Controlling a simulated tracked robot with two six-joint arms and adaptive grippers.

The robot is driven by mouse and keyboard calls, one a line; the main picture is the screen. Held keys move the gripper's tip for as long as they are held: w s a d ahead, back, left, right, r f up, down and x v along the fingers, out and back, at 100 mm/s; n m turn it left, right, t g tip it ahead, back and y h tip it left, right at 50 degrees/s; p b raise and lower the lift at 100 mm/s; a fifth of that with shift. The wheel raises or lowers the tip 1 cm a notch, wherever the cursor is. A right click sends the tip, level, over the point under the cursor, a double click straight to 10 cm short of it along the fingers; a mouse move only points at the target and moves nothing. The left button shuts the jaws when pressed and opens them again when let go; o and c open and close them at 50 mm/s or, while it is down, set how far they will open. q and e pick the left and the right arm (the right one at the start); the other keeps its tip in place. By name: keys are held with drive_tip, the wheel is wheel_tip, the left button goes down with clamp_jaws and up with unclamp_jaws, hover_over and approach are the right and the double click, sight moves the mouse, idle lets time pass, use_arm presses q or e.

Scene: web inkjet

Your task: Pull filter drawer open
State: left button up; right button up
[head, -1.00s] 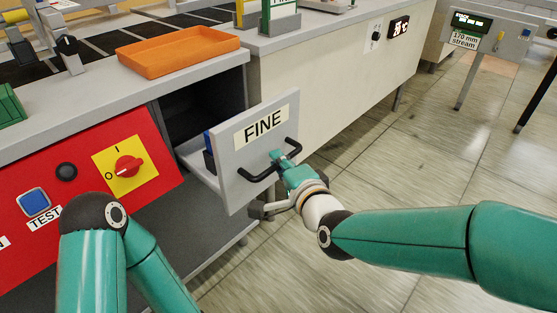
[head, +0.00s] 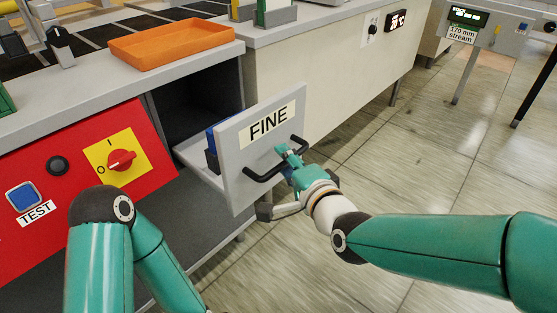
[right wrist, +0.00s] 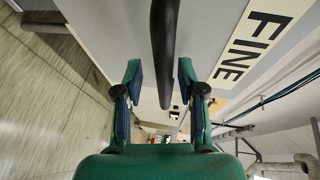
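The filter drawer (head: 247,172) has a grey front marked FINE and a black bar handle (head: 262,174). It stands partly out of the dark opening in the cabinet, with a blue item (head: 215,137) inside. My right gripper (head: 291,156) is at the handle, low on the right side of the front. In the right wrist view the black handle (right wrist: 164,40) runs between the two fingers (right wrist: 160,80); a narrow gap seems to show beside it, so the contact itself is unclear. My left arm shows at the lower left; its gripper is not in view.
A red panel (head: 60,205) with a yellow-backed rotary switch (head: 121,160) and a blue TEST button (head: 24,197) is left of the drawer. An orange tray (head: 170,42) lies on the counter above. The tiled floor (head: 430,160) to the right is clear.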

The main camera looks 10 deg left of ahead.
drive_tip(key=shift+r, duration=0.1)
drive_tip(key=shift+s+d+r, duration=0.1)
drive_tip(key=shift+s+d, duration=0.05)
drive_tip(key=shift+s, duration=0.1)
drive_tip(key=v, duration=1.1)
drive_tip(key=shift+s, duration=0.15)
drive_tip(key=shift+d, duration=0.2)
